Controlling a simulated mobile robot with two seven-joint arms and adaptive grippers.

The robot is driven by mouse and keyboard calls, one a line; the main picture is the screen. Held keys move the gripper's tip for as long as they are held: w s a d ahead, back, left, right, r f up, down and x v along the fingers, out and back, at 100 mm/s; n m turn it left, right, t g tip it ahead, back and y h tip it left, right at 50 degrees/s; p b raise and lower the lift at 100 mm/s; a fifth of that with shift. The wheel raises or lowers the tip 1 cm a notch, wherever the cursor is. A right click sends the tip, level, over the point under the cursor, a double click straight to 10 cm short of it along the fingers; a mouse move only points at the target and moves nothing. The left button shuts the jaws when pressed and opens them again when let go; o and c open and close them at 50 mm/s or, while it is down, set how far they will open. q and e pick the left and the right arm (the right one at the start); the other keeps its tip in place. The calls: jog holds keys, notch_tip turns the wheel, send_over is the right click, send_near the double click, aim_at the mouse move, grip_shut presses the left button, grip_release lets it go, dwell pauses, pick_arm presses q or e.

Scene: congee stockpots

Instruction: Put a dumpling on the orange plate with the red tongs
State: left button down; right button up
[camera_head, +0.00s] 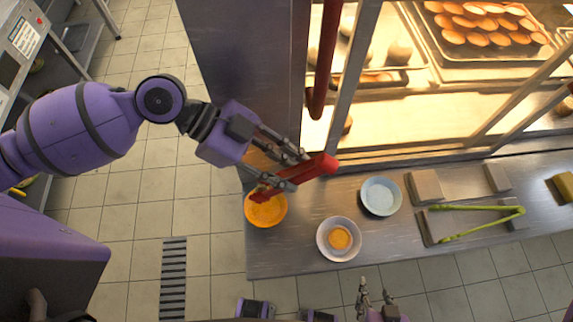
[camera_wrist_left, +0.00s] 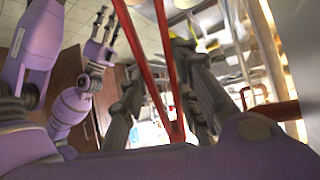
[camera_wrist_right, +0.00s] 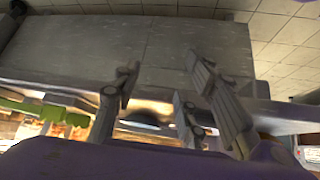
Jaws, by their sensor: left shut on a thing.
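My left gripper (camera_head: 292,170) is shut on the red tongs (camera_head: 315,170), above the counter's left end. The tongs also show as two long red arms in the left wrist view (camera_wrist_left: 165,70). The orange plate (camera_head: 268,214) lies on the counter just below the tongs, which hide part of its upper edge. I see no dumpling clearly on it. Pale rounded pieces (camera_head: 400,52), perhaps dumplings, sit behind the glass of the display case. My right gripper (camera_head: 375,296) is open and empty at the bottom of the head view; its fingers stand apart in the right wrist view (camera_wrist_right: 160,95).
A bowl with an orange item (camera_head: 326,249) and a pale blue bowl (camera_head: 380,196) stand on the steel counter (camera_head: 290,262). Green tongs (camera_head: 480,208) lie on a grey tray to the right. The lit display case with a red bar (camera_head: 326,60) borders the counter's back.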

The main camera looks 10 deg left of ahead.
pick_arm(q)
notch_tip(320, 180, down, 9)
jog(key=b, duration=0.6)
jog(key=c, duration=1.7)
grip_release()
